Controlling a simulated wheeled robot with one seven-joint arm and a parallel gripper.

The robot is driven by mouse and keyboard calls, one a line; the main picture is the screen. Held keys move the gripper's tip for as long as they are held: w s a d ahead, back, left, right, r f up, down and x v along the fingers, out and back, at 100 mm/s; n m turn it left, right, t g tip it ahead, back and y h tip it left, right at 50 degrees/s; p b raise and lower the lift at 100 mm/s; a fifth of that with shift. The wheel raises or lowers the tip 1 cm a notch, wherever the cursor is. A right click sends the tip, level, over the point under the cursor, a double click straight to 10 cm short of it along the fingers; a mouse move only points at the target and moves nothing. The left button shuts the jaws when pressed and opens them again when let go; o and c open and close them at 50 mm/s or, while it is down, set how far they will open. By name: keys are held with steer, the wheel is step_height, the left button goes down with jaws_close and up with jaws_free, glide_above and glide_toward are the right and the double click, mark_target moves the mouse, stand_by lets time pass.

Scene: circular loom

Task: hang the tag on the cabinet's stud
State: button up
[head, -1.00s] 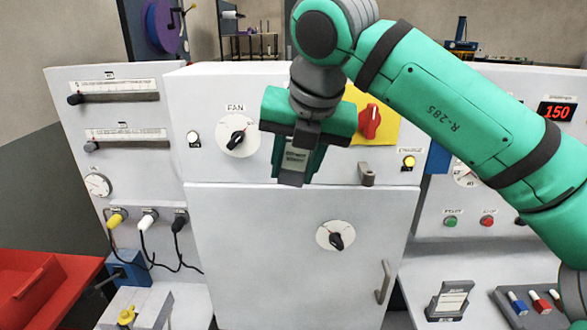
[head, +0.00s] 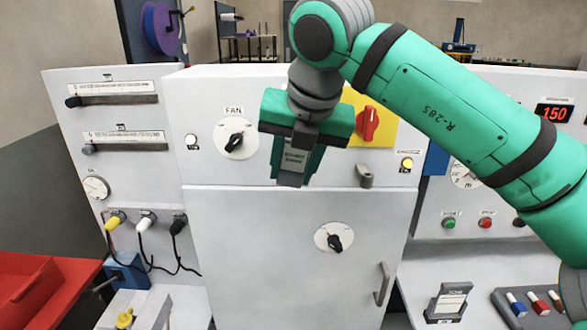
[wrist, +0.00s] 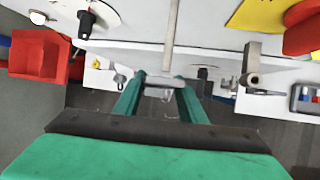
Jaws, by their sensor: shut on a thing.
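My gripper (head: 291,180) points down in front of the cabinet's upper panel and is shut on a small grey tag (head: 294,158) with dark lettering. The tag's printed face shows between the green fingers in the head view. In the wrist view the fingers (wrist: 162,82) close around a pale grey piece. A grey metal projection (head: 366,176) stands out from the cabinet (head: 260,220) to the right of the gripper. It also shows in the wrist view (wrist: 252,66), apart from the fingers. I cannot tell for sure whether it is the stud. My gripper hides the panel behind it.
The fan knob (head: 236,138) is to the left. The door has a knob (head: 334,241) and handle (head: 382,284). A red bin (head: 45,285) stands lower left.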

steer(key=shift+w+a, duration=0.2)
steer(key=shift+w, duration=0.25)
steer(key=shift+w+d, duration=0.15)
steer(key=shift+w, duration=0.4)
steer(key=shift+f, duration=0.25)
stand_by(0.5)
steer(key=o, duration=1.3)
steer(key=shift+c, duration=0.2)
steer(key=shift+s, duration=0.1)
steer(key=s+v, duration=0.1)
steer(key=v, duration=0.7)
steer(key=shift+s+f, duration=0.3)
steer(key=shift+f, duration=0.1)
steer(key=shift+w, duration=0.1)
